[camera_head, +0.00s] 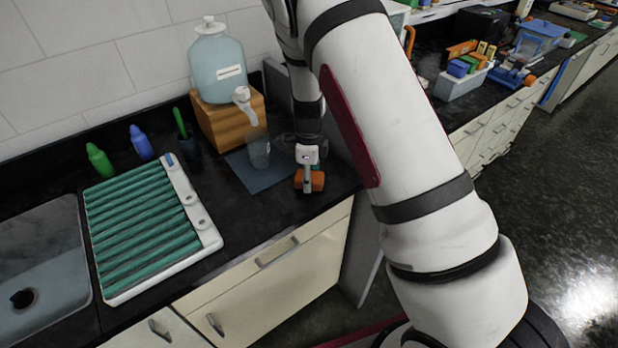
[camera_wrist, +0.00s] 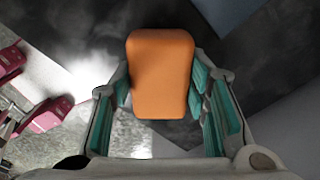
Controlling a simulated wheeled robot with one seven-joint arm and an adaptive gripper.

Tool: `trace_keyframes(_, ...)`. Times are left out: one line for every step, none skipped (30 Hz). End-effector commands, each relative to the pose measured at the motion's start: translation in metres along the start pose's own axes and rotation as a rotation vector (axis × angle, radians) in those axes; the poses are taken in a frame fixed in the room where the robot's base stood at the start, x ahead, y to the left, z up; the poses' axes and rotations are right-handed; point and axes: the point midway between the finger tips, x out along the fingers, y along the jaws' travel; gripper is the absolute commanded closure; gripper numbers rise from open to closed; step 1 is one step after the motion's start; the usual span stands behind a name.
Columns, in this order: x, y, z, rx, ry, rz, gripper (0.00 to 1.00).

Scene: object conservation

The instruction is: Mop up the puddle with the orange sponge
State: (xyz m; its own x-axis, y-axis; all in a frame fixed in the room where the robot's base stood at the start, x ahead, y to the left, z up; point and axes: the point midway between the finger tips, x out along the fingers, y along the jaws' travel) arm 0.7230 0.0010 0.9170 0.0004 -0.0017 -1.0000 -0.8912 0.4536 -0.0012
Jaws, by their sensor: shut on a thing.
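The orange sponge (camera_head: 317,182) is at the right end of the dark counter, near its front edge. In the wrist view, the sponge (camera_wrist: 160,70) sits between the teal-padded fingers of my gripper (camera_wrist: 163,92), which is shut on it. My gripper (camera_head: 308,168) shows small in the head view. I cannot tell whether the sponge touches the counter or is held just above it. The puddle is hard to make out; a faint clear patch (camera_head: 284,138) shows on the counter beside the clear cup, partly hidden by my arm.
A clear cup (camera_head: 259,152) stands on a blue mat (camera_head: 250,176) under the dispenser's tap (camera_head: 243,98). The dispenser (camera_head: 217,68) rests on a wooden stand (camera_head: 222,124). A green-ribbed rack (camera_head: 140,222), two bottles and a sink (camera_head: 40,262) lie to the left.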

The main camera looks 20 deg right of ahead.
Motion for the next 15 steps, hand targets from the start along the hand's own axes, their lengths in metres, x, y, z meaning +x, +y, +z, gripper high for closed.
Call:
trace_keyframes(-0.006,0.0,0.0,-0.001,-0.001,-0.002,0.76)
trace_keyframes(-0.008,0.0,0.0,-0.001,-0.001,-0.002,0.76)
trace_keyframes(-0.011,0.0,0.0,-0.001,-0.002,-0.003,0.76)
trace_keyframes(-0.014,0.0,0.0,0.0,-0.002,-0.003,0.76)
trace_keyframes(-0.016,0.0,0.0,0.0,-0.002,-0.004,0.76)
trace_keyframes(-0.019,0.0,0.0,0.0,-0.002,-0.004,0.76)
trace_keyframes(-0.021,0.0,0.0,0.001,-0.002,-0.003,0.76)
trace_keyframes(-0.023,0.0,0.0,0.001,-0.002,-0.003,0.76)
trace_keyframes(-0.026,0.0,0.0,0.001,-0.002,-0.003,0.76)
trace_keyframes(-0.028,0.0,0.0,0.001,-0.002,-0.003,0.76)
trace_keyframes(-0.03,0.0,0.0,0.001,-0.002,-0.003,0.76)
trace_keyframes(-0.033,0.0,0.0,0.001,-0.002,-0.003,0.76)
trace_keyframes(-0.035,0.0,0.0,0.001,-0.002,-0.003,0.76)
trace_keyframes(-0.038,0.0,0.0,0.001,-0.002,-0.002,0.76)
trace_keyframes(-0.041,0.0,0.0,0.001,-0.002,-0.002,0.76)
